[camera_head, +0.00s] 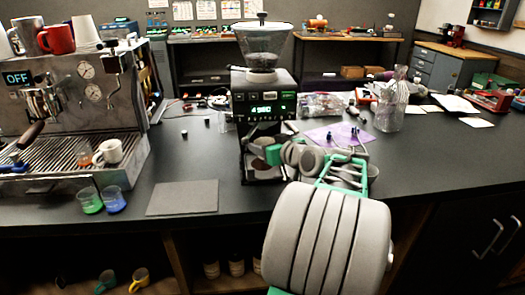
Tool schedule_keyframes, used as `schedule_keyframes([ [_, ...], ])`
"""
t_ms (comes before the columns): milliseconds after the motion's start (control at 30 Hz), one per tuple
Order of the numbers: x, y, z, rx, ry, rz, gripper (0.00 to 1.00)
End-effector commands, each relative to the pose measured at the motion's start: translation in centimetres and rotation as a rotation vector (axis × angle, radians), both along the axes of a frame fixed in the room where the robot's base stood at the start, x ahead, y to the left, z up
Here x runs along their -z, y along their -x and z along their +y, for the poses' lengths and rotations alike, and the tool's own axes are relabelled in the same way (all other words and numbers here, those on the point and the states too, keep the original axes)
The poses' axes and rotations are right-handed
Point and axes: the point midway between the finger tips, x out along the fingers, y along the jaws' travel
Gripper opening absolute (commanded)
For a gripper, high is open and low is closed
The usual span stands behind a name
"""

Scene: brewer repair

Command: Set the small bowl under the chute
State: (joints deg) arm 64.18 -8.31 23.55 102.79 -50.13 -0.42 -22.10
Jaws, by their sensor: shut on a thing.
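The grinder (264,92) stands on the dark counter, with a clear hopper on top and a lit green display. Its chute is in the shaded front opening below the display and cannot be made out clearly. A dark, rounded shape that looks like the small bowl (262,172) is low in that opening, over the grinder's base. My gripper (271,156), with green fingers, reaches in from the right at the opening and appears shut on the bowl's rim. The gripper and shadow hide the contact and part of the bowl, so I cannot tell whether it touches the base.
An espresso machine (75,95) stands left, with cups on and under it. A grey mat (183,198) and two small glasses (101,200) lie in front. A purple cloth (340,135) and a glass jar (390,105) are right of the grinder. My arm covers the counter's front middle.

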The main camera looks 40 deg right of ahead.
Motion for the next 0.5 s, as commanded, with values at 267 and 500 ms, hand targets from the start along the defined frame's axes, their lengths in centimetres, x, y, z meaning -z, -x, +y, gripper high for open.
schedule_keyframes([
  [267, 2.2, -2.0, -0.4, 0.002, -0.005, 0.002, 0.12],
  [500, 3.5, -1.9, -0.4, 0.002, 0.001, 0.0, 0.12],
])
